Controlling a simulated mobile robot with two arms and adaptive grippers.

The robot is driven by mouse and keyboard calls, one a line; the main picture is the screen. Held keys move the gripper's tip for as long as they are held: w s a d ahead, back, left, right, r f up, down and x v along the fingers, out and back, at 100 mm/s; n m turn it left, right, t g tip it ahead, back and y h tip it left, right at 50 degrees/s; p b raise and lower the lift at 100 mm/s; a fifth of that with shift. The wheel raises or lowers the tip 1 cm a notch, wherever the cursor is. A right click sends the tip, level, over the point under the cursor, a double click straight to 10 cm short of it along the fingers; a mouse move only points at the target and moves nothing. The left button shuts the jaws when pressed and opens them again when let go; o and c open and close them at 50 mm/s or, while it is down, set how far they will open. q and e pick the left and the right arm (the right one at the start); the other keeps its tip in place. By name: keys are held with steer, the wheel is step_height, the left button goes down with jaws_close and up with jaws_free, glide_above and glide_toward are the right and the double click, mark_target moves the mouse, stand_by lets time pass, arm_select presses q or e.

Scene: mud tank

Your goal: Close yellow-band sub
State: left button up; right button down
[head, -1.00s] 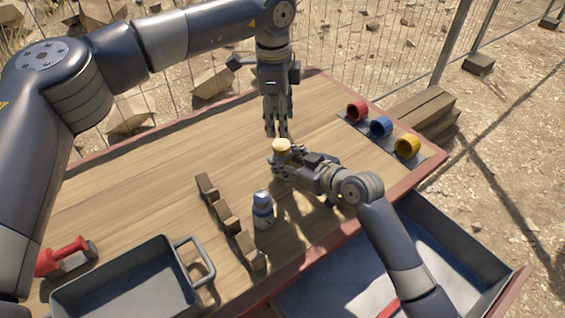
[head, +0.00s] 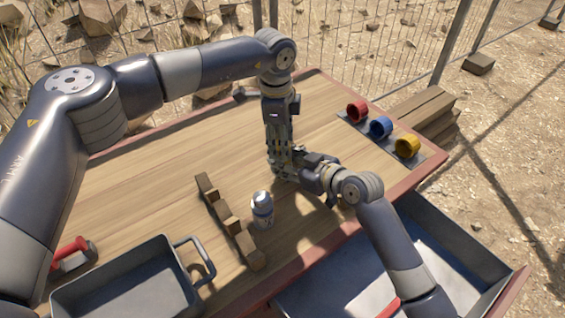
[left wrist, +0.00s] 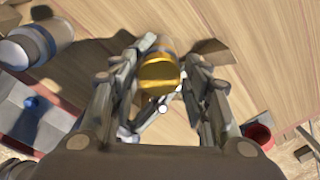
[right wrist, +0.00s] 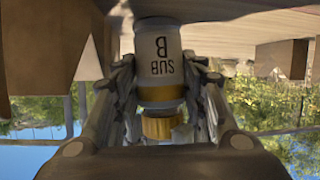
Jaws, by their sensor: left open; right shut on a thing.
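The yellow-band sub, marked SUB B, shows in the right wrist view (right wrist: 160,65) as a pale cylinder with a yellow band and a narrower gold end, which points up. My right gripper (head: 285,170) is shut on it above the table; I cannot tell whether its base touches the wood. My left gripper (head: 279,160) points down over it, with open fingers on either side of the gold end (left wrist: 158,75) in the left wrist view. In the head view the grippers hide this sub. A yellow cup (head: 407,146) sits in the holder at the table's right.
A red cup (head: 357,110) and a blue cup (head: 380,127) share the holder. Another pale sub (head: 262,211) stands beside a notched wooden rack (head: 229,222). A grey tray (head: 180,308) and a red-handled tool (head: 70,252) lie front left.

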arm_select(q)
steer(key=shift+f, duration=0.25)
steer(key=c, duration=0.9)
steer(key=m, duration=0.3)
steer(key=o, duration=1.2)
steer(key=shift+c, duration=0.2)
steer(key=shift+r, duration=0.1)
